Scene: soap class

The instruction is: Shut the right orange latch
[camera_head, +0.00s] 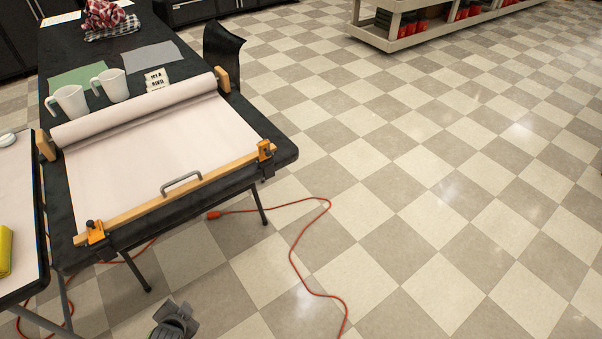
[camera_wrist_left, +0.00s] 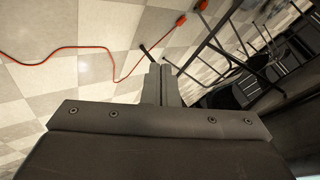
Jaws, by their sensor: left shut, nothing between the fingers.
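The right orange latch (camera_head: 265,150) sits at the right end of a wooden bar (camera_head: 180,191) along the near edge of the dark table. A dark clamp part hangs below it at the table edge. A second orange latch (camera_head: 95,232) is at the bar's left end. The bar lies across a white paper sheet and has a grey handle (camera_head: 181,183). Whether the right latch is open or shut is too small to tell. My left gripper (camera_head: 174,318) is low in front of the table, well apart from both latches. It is shut and empty, and its fingers show in the left wrist view (camera_wrist_left: 161,84).
A paper roll (camera_head: 140,108) lies across the table behind the sheet. Two white mugs (camera_head: 114,84) stand behind it. A side table (camera_head: 15,220) with a yellow item is at the left. A red cord (camera_head: 300,268) lies on the floor. The floor at right is free.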

